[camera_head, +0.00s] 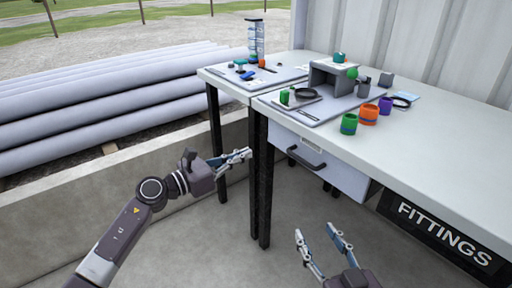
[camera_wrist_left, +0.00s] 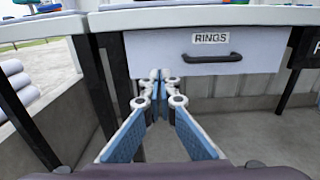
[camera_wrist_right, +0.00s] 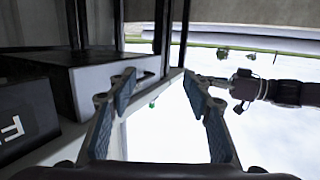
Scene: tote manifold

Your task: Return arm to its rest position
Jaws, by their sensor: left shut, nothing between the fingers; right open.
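My left gripper (camera_head: 244,155) is shut and empty, in front of the table legs and below the tabletop. In the left wrist view its fingertips (camera_wrist_left: 160,76) meet, with the drawer labelled RINGS (camera_wrist_left: 180,55) behind them. My right gripper (camera_head: 318,232) is open and empty, low in front of the table near the bottom of the head view. In the right wrist view its fingers (camera_wrist_right: 162,82) stand apart with nothing between them, and my left arm shows at the right.
The white table (camera_head: 440,130) holds a grey tray (camera_head: 325,108), a green cup (camera_head: 349,124), an orange cup (camera_head: 369,114) and a purple cup (camera_head: 386,105). The drawer handle (camera_head: 306,157) juts out below the tabletop. A FITTINGS box (camera_head: 440,230) hangs at the right. Grey pipes (camera_head: 110,105) lie at the left.

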